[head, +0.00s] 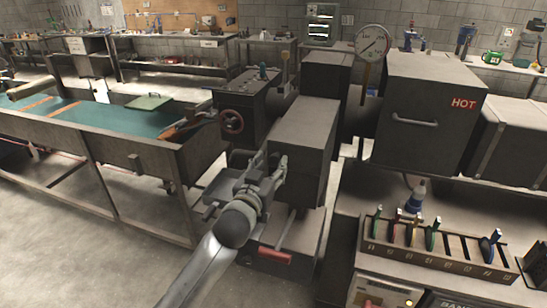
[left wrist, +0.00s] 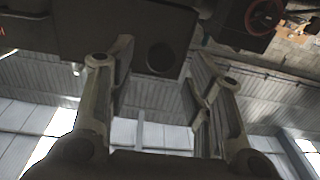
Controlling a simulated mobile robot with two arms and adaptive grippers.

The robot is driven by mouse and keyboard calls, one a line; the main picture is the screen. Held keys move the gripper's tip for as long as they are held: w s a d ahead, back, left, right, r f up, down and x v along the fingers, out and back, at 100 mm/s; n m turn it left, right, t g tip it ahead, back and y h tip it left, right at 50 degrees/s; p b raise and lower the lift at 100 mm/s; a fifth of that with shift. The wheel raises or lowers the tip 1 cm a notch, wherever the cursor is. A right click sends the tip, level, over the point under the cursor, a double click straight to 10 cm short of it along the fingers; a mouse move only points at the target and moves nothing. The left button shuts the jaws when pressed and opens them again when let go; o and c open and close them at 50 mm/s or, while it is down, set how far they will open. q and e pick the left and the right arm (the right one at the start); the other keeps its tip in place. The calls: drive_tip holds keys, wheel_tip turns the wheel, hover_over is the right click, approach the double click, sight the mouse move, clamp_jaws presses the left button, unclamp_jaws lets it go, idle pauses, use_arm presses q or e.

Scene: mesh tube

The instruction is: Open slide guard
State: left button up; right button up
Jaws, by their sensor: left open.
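A grey box-shaped cover (head: 303,125), which looks like the slide guard, stands over a low rail base in the middle of the head view. My left gripper (head: 262,162) is at the cover's near left side, with its fingers apart. In the left wrist view my left gripper (left wrist: 165,60) is open, with nothing seen between its fingers. Beyond the fingertips is a dark panel (left wrist: 110,30) with a round dark spot. I cannot tell whether the fingers touch the cover, and the gripper hides part of its lower left. My right gripper is not in view.
A machine with a red handwheel (head: 232,121) stands behind left of the cover. A tool rack (head: 440,248) is front right. A green-topped table (head: 95,118) is left. Floor is bare front left.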

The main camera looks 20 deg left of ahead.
use_arm(q)
drive_tip(key=shift+w, duration=1.45)
drive_tip(key=shift+c, duration=0.3)
clamp_jaws()
